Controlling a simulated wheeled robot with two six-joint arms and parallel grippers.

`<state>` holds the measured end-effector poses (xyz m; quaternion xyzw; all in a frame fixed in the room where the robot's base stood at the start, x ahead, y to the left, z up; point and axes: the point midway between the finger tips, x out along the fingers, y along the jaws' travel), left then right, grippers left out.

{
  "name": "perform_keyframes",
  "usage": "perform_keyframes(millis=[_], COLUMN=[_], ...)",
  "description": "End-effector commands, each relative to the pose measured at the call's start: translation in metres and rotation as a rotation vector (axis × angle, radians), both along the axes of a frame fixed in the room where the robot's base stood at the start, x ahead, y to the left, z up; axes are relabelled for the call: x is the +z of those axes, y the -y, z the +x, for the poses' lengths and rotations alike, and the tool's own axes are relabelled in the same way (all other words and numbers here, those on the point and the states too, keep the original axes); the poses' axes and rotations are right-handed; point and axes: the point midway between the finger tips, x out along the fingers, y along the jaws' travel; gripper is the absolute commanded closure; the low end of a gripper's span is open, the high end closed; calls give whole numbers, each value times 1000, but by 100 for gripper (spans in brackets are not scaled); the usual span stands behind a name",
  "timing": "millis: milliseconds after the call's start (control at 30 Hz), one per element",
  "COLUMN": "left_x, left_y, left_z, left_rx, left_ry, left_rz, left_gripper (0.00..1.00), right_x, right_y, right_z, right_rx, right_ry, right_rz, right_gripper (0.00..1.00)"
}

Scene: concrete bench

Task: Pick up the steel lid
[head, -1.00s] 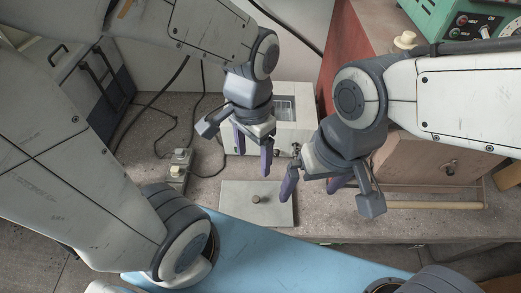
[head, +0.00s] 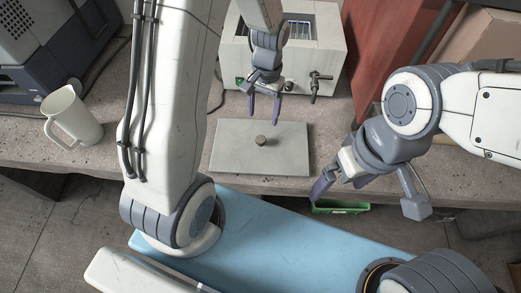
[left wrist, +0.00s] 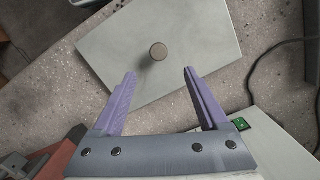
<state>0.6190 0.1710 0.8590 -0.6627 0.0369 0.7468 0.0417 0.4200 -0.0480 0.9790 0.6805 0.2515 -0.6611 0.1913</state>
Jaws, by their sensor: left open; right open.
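The steel lid (head: 240,155) is a flat grey rectangular plate with a round knob (head: 261,141) at its middle, lying on the concrete bench. My left gripper (head: 263,114) is open and empty, above the far edge of the lid and short of the knob. In the left wrist view the lid (left wrist: 195,40) lies beyond the two purple fingers, with the knob (left wrist: 158,51) roughly in line with the gap between them. My right gripper (head: 318,192) is open and empty, to the right of the lid near the bench's front edge.
A light box-shaped device (head: 325,50) with a tap stands behind the lid. A white jug (head: 72,118) stands at the left, and a green container (head: 340,207) sits below the front edge at the right. The bench (head: 335,130) is bare right of the lid.

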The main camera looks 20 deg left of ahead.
Motion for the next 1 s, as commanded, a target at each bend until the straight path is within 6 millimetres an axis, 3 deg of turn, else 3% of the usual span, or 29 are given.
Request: perform_keyframes(millis=[200,433,700,1000], left_x=[-34,-51,-89,-93], left_y=[-1,0,0,0], left_z=[-6,-9,-16,-16], left_rx=[0,-1,-1,-1], left_ry=[-6,-5,-4,-1], left_rz=[1,0,0,0], left_gripper=[23,23,23,23], right_x=[-2,-2,-2,-3], right_y=[0,0,0,0], right_z=[0,0,0,0], right_rx=[0,-1,-1,-1], right_ry=[0,0,0,0], right_rz=[0,0,0,0], right_gripper=[0,0,0,0])
